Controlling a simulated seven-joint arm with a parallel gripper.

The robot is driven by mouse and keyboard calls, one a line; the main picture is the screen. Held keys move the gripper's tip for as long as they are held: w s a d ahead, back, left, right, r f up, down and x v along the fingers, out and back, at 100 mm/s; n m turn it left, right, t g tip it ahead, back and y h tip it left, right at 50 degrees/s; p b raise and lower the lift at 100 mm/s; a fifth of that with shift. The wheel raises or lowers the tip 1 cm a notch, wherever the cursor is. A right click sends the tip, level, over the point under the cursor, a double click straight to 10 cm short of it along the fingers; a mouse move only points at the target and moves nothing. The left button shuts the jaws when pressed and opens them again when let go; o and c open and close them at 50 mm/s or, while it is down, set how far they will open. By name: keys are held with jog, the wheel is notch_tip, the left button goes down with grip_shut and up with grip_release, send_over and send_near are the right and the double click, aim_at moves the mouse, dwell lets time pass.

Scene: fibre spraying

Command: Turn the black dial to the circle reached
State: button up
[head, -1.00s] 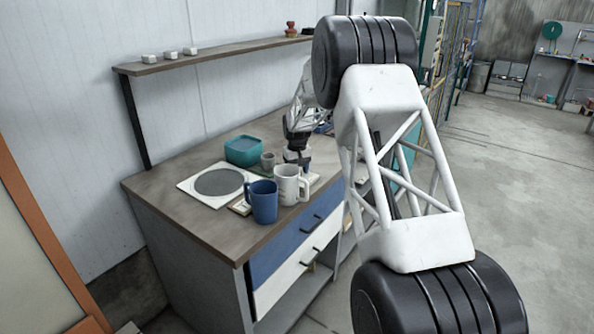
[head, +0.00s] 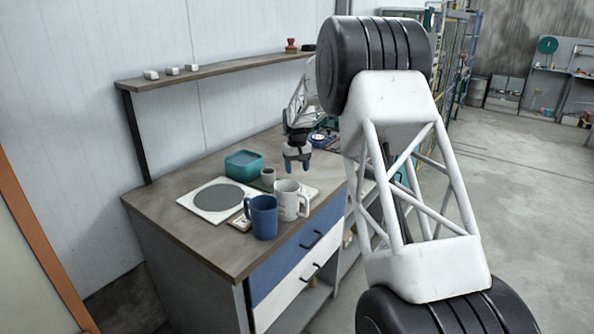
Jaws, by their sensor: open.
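I cannot make out a black dial or a marked circle on it in the head view. My gripper (head: 298,168) hangs with its fingers pointing down over the back right of the bench, behind the white mug (head: 289,200). The two fingers are apart, with nothing seen between them. A pale flat piece (head: 312,191) shows partly behind the white mug. Another small pale piece (head: 238,223) is partly hidden by the blue mug (head: 262,217). What lies on these pieces is too small or covered to tell.
A white square plate with a grey disc (head: 218,197) lies on the wooden bench (head: 205,245). A shelf (head: 220,71) runs along the wall. The front left of the bench is clear.

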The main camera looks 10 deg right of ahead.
dwell(0.3)
jog(key=shift+f+n, duration=0.2)
jog(key=shift+n, duration=2)
jog(key=shift+f, duration=3.9)
jog(key=c, duration=0.9)
